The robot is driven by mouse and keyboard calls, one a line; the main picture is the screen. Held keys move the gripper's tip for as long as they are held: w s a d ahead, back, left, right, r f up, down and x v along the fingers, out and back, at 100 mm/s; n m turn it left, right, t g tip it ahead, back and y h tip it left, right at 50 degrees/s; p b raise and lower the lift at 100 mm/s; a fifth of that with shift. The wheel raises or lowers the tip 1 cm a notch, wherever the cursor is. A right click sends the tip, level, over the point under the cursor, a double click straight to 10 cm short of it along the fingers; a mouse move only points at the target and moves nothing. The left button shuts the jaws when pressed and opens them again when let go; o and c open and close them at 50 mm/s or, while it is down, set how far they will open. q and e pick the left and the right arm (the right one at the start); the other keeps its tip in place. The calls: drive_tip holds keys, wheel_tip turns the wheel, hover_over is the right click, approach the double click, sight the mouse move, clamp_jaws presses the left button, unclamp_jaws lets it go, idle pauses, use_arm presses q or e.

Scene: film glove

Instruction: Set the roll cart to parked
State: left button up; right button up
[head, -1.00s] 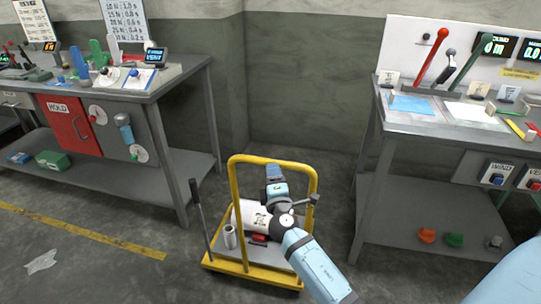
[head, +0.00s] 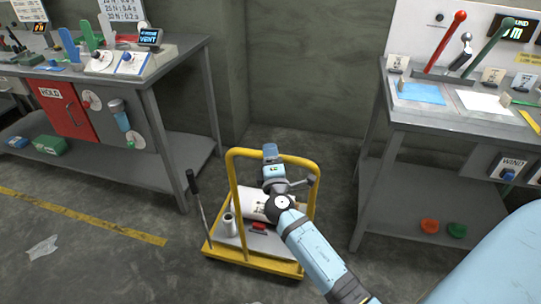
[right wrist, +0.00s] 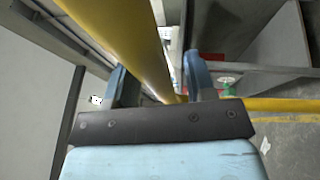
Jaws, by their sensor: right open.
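The roll cart (head: 255,262) is a low yellow platform cart standing on the floor between two benches. Its yellow hoop handle (head: 233,190) rises upright. A thin lever (head: 199,207) with a black grip stands at the cart's left side, leaning. On the deck lie a white roll (head: 250,199), a small grey cylinder (head: 230,226) and a small red item (head: 258,226). My right gripper (head: 270,150) is at the handle's top bar. In the right wrist view the yellow bar (right wrist: 125,40) passes between the open fingers; contact cannot be told. My left gripper is out of view.
A left bench (head: 176,65) carries levers and dials, with a red HOLD door (head: 66,120) below. A right bench (head: 440,122) has red and green levers. A yellow floor line (head: 85,217) and pale scrap (head: 42,247) lie left. Floor in front is clear.

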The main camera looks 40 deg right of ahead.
drive_tip(key=shift+c, duration=0.2)
clamp_jaws()
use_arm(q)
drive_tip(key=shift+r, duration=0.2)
use_arm(e)
drive_tip(key=shift+d, duration=0.1)
